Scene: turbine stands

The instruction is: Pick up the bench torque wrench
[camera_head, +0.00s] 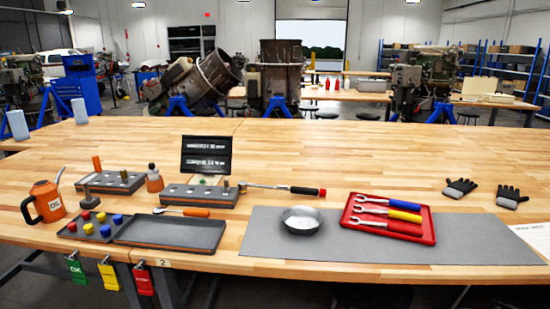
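A long metal wrench with a black and red handle end (285,188), which looks like the bench torque wrench, lies on the wooden bench (400,150). Its left end is beside a grey block with round sockets (200,197); I cannot tell whether it touches the block. Its handle points right, behind the grey mat (345,250). Neither of my grippers is in view.
A metal bowl (301,220) and a red tray (430,237) of colored-handled wrenches sit on the mat. An orange oil can (47,200), another block (110,182) and a dark parts tray (172,244) are left. Black gloves (460,188) lie right. The bench behind is mostly clear.

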